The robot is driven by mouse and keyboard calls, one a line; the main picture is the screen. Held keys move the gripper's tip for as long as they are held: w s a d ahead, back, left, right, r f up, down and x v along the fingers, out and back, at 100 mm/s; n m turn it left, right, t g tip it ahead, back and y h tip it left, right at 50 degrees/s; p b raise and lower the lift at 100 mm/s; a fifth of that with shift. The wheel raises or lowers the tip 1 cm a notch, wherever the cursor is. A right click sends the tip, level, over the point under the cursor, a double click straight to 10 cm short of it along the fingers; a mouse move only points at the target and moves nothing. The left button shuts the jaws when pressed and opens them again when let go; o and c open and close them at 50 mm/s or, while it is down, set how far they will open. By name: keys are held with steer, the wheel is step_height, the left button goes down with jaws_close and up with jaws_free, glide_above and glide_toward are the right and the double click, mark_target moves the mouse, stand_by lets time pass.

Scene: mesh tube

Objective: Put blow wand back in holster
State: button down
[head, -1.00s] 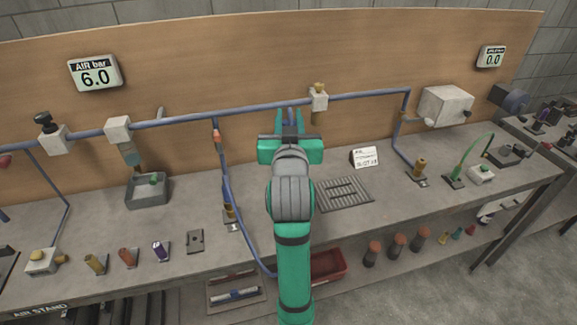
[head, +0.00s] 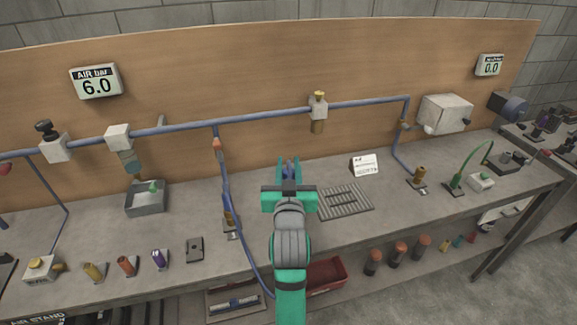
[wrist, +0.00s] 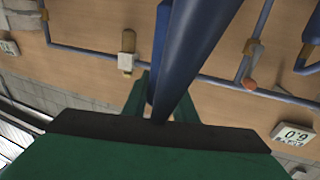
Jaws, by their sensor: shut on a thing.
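My gripper (head: 288,174) is in the middle of the head view, above the bench's back half and left of the slotted grate. It is shut on the blow wand (head: 289,167), a dark blue tube mostly hidden by the fingers and wrist there. In the wrist view the wand (wrist: 200,45) rises large from between the green fingers and runs out of the top edge. I cannot tell for certain which fitting is the holster. A brass fitting on a small plate (head: 230,219) stands on the bench left of my gripper.
A blue air pipe (head: 260,117) runs along the wooden back panel, with a drop hose (head: 224,175) left of my arm. A grey tray (head: 147,198) is at left.

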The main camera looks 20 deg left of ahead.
steer(key=c, duration=1.4)
jaws_free()
steer(key=shift+f, duration=0.1)
steer(key=shift+c, duration=0.2)
